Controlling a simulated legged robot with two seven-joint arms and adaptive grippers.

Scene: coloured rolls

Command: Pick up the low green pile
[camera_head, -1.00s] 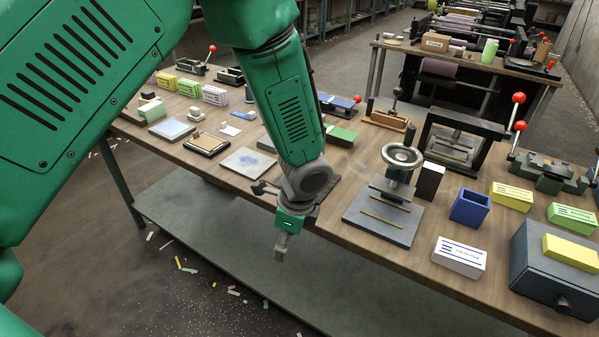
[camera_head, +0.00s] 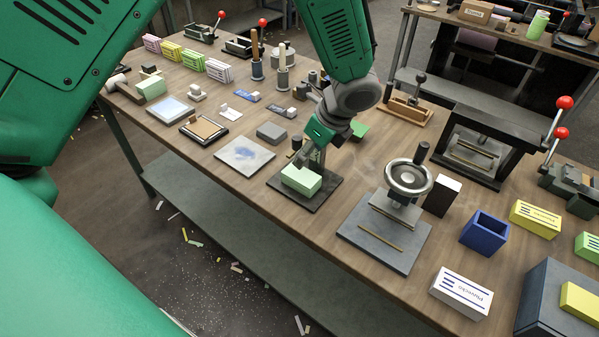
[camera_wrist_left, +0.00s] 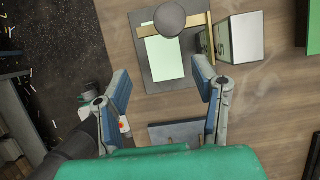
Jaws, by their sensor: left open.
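A low pale green pile (camera_head: 301,180) lies on a dark flat plate (camera_head: 279,186) near the front edge of the table. My left gripper (camera_head: 316,158) is just behind and above it in the head view, pointing down. In the left wrist view its two blue-padded fingers (camera_wrist_left: 163,84) are spread apart with nothing between them. A pale green patch (camera_wrist_left: 165,60), which looks like the same pile, shows ahead of the fingers on a grey plate. A round grey knob and a tan bar partly cover it. My right gripper is not in view.
A handwheel press (camera_head: 408,178) stands to the right of the plate. A blue open box (camera_head: 484,232) and a white box (camera_head: 461,292) are farther right. Another pale green block (camera_head: 151,88) lies at the far left. A stained pale plate (camera_head: 244,154) is left of the pile.

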